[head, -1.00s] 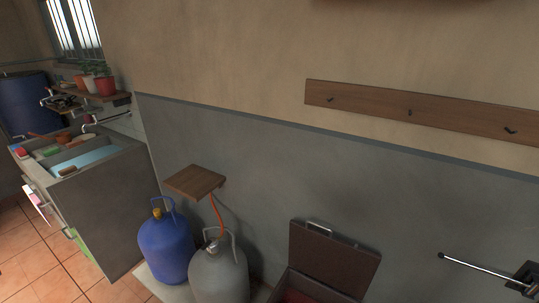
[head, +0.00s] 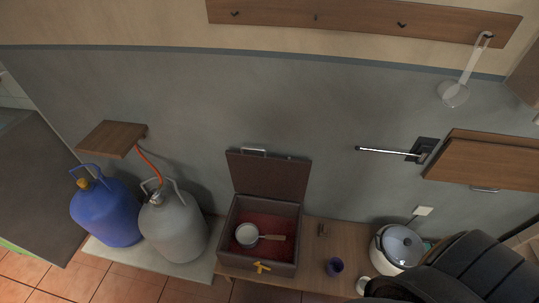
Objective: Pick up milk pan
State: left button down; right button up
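The milk pan (head: 247,235) is a small pale pan with a brown wooden handle (head: 272,238) pointing right. It lies inside an open dark box (head: 232,214) with a red lining, seen in the head view at the lower middle. The box lid (head: 268,175) stands up at the back against the wall. Neither of my grippers shows in the head view.
A black ribbed object (head: 478,272) fills the lower right corner. Gas cylinders, blue (head: 106,213) and grey (head: 173,226), stand left.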

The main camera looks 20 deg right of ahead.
aim_at(247, 237)
jog(key=k+z, duration=0.1)
jog(key=z, duration=0.3)
jog(key=k+z, duration=0.1)
jog(key=z, duration=0.3)
jog(key=k+z, duration=0.1)
jog(key=z, duration=0.35)
jog(key=l+z, duration=0.1)
jog(key=z, duration=0.3)
jog(key=u, duration=1.25)
jog(key=k+j, duration=0.05)
